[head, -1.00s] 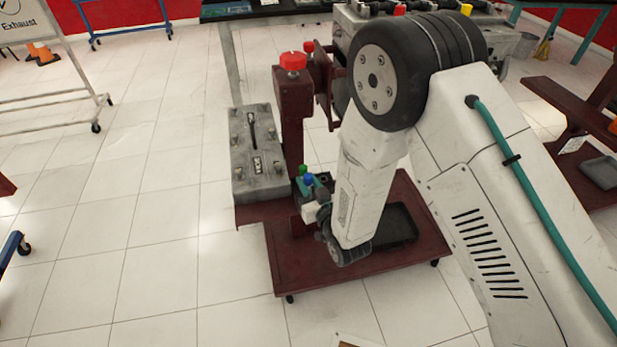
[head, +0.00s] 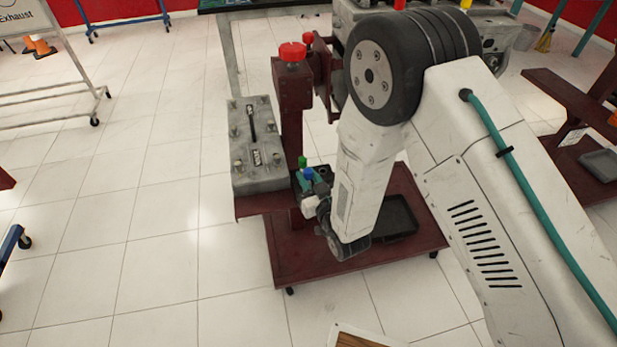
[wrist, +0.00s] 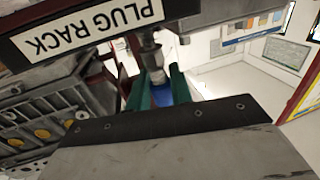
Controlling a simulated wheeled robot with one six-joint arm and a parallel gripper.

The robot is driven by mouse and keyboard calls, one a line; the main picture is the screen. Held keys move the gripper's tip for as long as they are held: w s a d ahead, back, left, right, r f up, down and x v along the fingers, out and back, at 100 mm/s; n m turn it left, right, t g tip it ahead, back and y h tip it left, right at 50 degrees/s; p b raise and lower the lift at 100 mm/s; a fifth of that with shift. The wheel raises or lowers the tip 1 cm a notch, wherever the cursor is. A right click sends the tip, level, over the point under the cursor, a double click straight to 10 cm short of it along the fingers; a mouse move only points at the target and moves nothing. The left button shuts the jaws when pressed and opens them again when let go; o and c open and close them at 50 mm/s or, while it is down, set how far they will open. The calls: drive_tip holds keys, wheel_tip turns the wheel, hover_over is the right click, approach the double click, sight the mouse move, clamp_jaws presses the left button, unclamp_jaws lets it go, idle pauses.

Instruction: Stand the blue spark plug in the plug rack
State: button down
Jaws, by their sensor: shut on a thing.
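My gripper (wrist: 159,88) is shut on the blue spark plug (wrist: 160,97), whose blue part shows between the teal fingers in the wrist view. A grey metal part (wrist: 151,58) lies just beyond the fingertips. The plug rack (wrist: 95,25) is close in front, with its label upside down in the wrist view. In the head view a blue top (head: 308,173) shows at my gripper, next to a green top (head: 302,161) by the rack. The lower end of the plug and any contact with the rack are hidden.
A red stand with a red knob (head: 292,52) rises beside the rack. A grey engine cover (head: 258,145) lies on its left shelf. A dark tray (head: 398,215) sits on the red base (head: 300,262).

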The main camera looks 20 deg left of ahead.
drive_tip(key=shift+f, duration=0.2)
drive_tip(key=shift+f, duration=0.35)
drive_tip(key=shift+f, duration=0.3)
idle(0.4)
drive_tip(key=c, duration=1.2)
unclamp_jaws()
drive_tip(key=shift+o, duration=0.2)
